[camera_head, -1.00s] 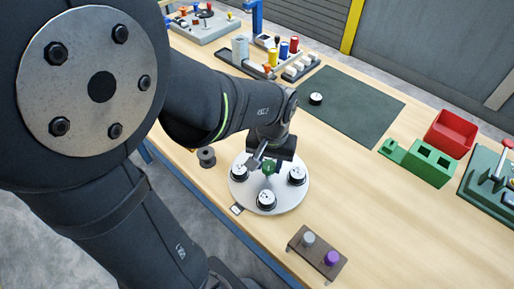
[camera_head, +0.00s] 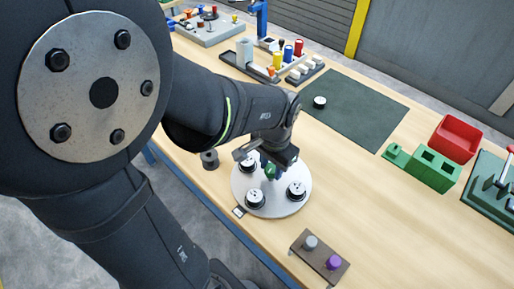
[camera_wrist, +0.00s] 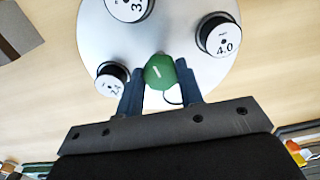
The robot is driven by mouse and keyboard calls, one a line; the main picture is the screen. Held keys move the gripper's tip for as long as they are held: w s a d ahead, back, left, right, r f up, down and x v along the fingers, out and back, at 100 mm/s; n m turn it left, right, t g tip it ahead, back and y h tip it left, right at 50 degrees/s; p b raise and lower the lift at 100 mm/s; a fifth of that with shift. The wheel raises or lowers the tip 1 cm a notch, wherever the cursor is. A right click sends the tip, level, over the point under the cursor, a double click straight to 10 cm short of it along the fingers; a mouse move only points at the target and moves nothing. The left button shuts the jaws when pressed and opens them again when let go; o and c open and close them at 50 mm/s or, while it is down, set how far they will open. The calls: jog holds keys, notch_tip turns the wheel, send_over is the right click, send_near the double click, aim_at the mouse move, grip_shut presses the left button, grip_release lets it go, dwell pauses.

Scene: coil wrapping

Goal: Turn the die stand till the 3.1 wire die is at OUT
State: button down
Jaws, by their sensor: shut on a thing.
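The die stand (camera_head: 277,208) is a round pale disc with black-and-white wire dies around a green knob (camera_wrist: 159,71). My gripper (camera_wrist: 158,85) is shut on the knob, one finger on each side. In the wrist view, a die starting with 3 (camera_wrist: 128,8) is cut off by the top edge, so its full number is unclear. The 4.0 die (camera_wrist: 220,36) is at right, and a smaller-looking die (camera_wrist: 112,80) at left is hard to read. In the head view, the 3-something die (camera_head: 255,199) is beside a small tag (camera_head: 239,211), whose text is unreadable.
A brown block with grey and purple knobs (camera_head: 320,258) stands below right of the disc. A dark spool (camera_head: 210,159) stands close on its left. A dark green mat (camera_head: 350,110), a green block (camera_head: 432,167) and a red bin (camera_head: 455,138) lie farther right.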

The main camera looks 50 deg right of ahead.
aim_at(273, 170)
jog(key=shift+d+m, duration=0.1)
jog(key=shift+m, duration=1.1)
jog(key=c, duration=1)
grip_release()
jog(key=shift+o, duration=0.2)
notch_tip(273, 170, up, 18)
jog(key=shift+s+f, duration=0.2)
jog(key=shift+f, duration=0.05)
jog(key=shift+f, duration=0.15)
jog(key=f, duration=1.7)
jog(key=shift+w+f, duration=0.1)
jog(key=shift+w, duration=0.15)
